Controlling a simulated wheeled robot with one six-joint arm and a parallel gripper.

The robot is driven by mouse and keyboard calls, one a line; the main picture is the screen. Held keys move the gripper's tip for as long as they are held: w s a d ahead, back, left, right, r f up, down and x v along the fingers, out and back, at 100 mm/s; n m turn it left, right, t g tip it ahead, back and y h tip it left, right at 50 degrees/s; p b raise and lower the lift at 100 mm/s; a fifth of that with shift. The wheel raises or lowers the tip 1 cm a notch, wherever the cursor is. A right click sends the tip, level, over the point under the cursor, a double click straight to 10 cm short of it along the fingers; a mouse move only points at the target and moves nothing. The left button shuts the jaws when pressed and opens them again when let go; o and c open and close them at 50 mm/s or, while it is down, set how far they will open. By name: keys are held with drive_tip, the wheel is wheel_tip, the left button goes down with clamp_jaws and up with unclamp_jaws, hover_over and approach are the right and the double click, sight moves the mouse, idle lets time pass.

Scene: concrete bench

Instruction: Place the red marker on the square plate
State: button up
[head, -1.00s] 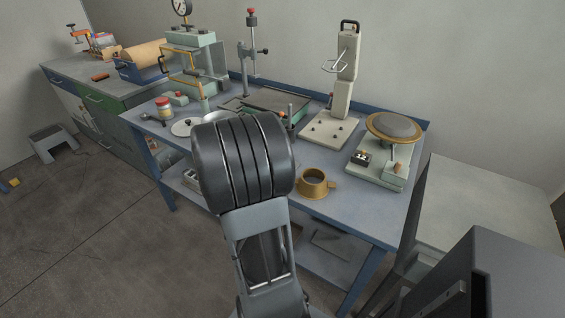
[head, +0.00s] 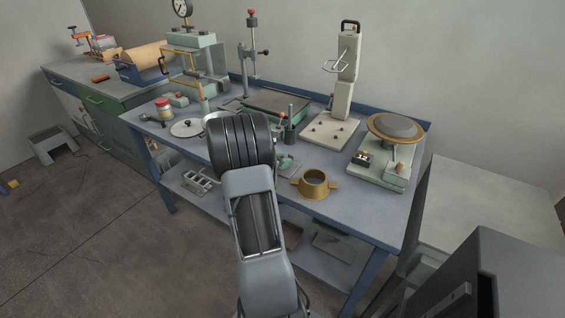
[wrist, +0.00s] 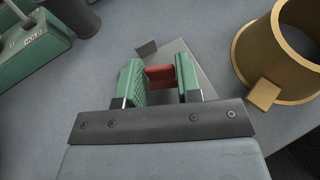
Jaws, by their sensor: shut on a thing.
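My gripper (wrist: 160,78) has two green-padded fingers, shut on a red piece, the red marker (wrist: 159,76), in the wrist view. Only a short part of the marker shows between the fingers. A flat light-grey piece with straight edges, seemingly the square plate (wrist: 187,52), lies just beyond and right of the fingers, partly hidden by them. Whether the marker touches it I cannot tell. In the head view my gripper (head: 286,163) shows only partly beside my dark wrist housing, low over the bench, and the marker is hidden there.
A brass ring with lugs (head: 314,184) stands close right of my gripper; it also shows in the wrist view (wrist: 272,62). A green device (wrist: 34,42) is at upper left there. A white stand (head: 328,132) and a scale-like device (head: 378,168) stand farther right on the blue-grey bench (head: 350,205).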

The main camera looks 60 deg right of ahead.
drive_tip(key=shift+f, duration=0.25)
drive_tip(key=shift+f, duration=0.15)
drive_tip(key=o, duration=0.9)
